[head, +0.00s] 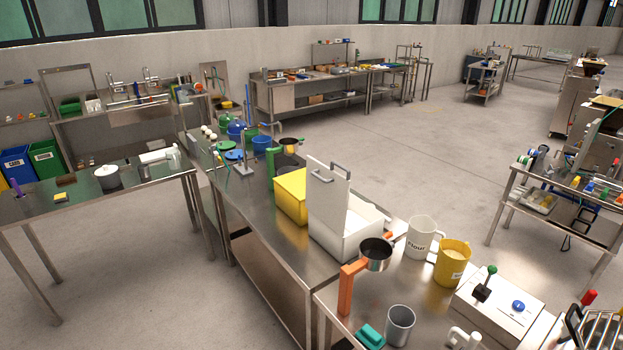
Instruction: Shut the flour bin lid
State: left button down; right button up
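The flour bin is most likely the white box (349,243) on the steel table in the middle of the head view. Its white lid (327,203) stands up, roughly upright, on the left side of the box, so the bin is open. A grey handle (340,169) is at the lid's top edge, and a small grey part shows on the lid's face. The raised lid hides part of the box, and I cannot see what is inside. Neither of my grippers shows in the head view.
A yellow box (291,197) stands close behind the lid. In front are a dark pan with an orange handle (346,290), a white jug marked Flour (420,239), a yellow jug (451,264) and a grey cup (399,326). Open floor (440,160) lies to the right.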

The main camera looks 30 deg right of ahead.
aim_at(327, 192)
jog(key=z, duration=0.5)
jog(key=i, duration=0.8)
jog(key=z, duration=0.8)
